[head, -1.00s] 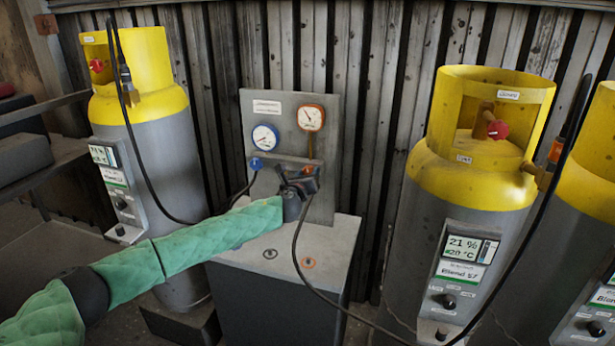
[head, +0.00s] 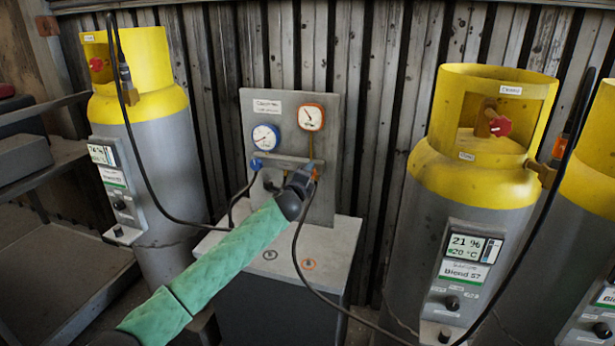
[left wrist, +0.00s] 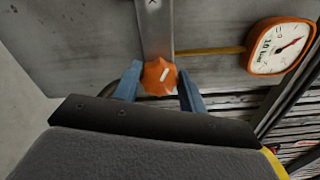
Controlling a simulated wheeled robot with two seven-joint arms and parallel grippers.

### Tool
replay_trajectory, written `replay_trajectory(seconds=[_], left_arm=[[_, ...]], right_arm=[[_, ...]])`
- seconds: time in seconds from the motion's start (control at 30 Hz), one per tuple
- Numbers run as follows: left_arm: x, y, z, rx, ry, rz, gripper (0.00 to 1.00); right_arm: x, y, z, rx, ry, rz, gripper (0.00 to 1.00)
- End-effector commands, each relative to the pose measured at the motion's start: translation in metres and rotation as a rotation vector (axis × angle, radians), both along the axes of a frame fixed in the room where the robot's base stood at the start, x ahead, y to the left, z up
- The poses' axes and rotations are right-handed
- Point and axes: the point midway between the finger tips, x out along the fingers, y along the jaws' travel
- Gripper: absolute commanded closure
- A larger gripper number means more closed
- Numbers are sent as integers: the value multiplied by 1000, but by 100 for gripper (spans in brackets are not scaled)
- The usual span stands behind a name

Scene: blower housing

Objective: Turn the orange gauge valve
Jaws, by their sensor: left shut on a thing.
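The orange gauge valve (left wrist: 159,76) is a small orange knob with a pale mark, below the orange-rimmed gauge (head: 311,117). In the left wrist view that gauge (left wrist: 281,46) is at the upper right. My left gripper (head: 312,171) is at the manifold panel (head: 325,205). In the left wrist view its two blue fingers (left wrist: 158,88) stand on either side of the knob, shut on it. In the head view the gripper mostly hides the knob. My right gripper is not in view.
A blue-rimmed gauge (head: 266,137) and blue valve (head: 255,164) are left of the orange ones. Black hoses hang from the panel. Yellow-topped cylinders (head: 135,60) stand left and right (head: 470,180). The grey pedestal (head: 340,245) has bare top around two small rings.

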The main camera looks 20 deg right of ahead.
Motion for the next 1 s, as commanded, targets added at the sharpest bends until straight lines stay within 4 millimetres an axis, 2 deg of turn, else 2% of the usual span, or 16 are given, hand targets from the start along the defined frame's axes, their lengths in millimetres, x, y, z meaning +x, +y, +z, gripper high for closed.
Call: replay_trajectory(seconds=[0.6,1.0], left_arm=[[0,1,-4,-467,318,2,81],[1,1,-5,-642,437,4,81]], right_arm=[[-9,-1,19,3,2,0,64],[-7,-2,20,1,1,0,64]])
